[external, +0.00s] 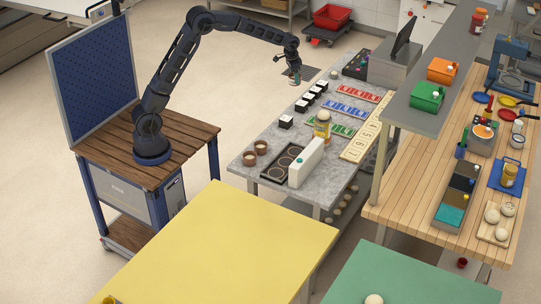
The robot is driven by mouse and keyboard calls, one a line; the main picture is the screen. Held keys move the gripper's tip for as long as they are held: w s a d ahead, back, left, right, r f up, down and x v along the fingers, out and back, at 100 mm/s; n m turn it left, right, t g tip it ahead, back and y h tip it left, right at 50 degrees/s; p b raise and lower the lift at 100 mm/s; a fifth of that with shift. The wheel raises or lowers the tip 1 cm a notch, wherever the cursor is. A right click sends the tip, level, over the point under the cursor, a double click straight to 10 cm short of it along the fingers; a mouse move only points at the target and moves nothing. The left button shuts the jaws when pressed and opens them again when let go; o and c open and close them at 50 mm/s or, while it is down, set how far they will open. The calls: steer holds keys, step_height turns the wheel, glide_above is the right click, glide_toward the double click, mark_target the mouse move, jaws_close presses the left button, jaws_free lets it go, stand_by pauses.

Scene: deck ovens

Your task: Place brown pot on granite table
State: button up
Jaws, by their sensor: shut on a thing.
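The grey granite table (281,141) stands in the middle of the external view. Two small brown pots, a front left one (248,159) and one just behind it (261,147), stand upright on its near left end. My gripper (294,76) is above the table's far left edge, well away from these pots. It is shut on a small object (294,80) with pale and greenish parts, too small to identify. I cannot tell exactly how far the object is above the table.
On the granite table are several black-and-white blocks (308,97), red, blue and green racks (346,110), a tall white box (306,162), a jar (322,124) and a dark ring tray (281,163). A yellow table (220,245) stands in front.

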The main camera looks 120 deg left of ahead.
step_height(320, 180, down, 22)
steer(key=shift+r, duration=0.25)
stand_by(0.5)
steer(key=shift+f, duration=0.1)
steer(key=o, duration=1.1)
steer(key=r, duration=0.4)
steer(key=d+r, duration=0.1)
steer(key=r, duration=0.3)
steer(key=s+r, duration=0.1)
steer(key=r, duration=0.3)
steer(key=shift+s+d, duration=0.1)
steer(key=shift+d, duration=0.05)
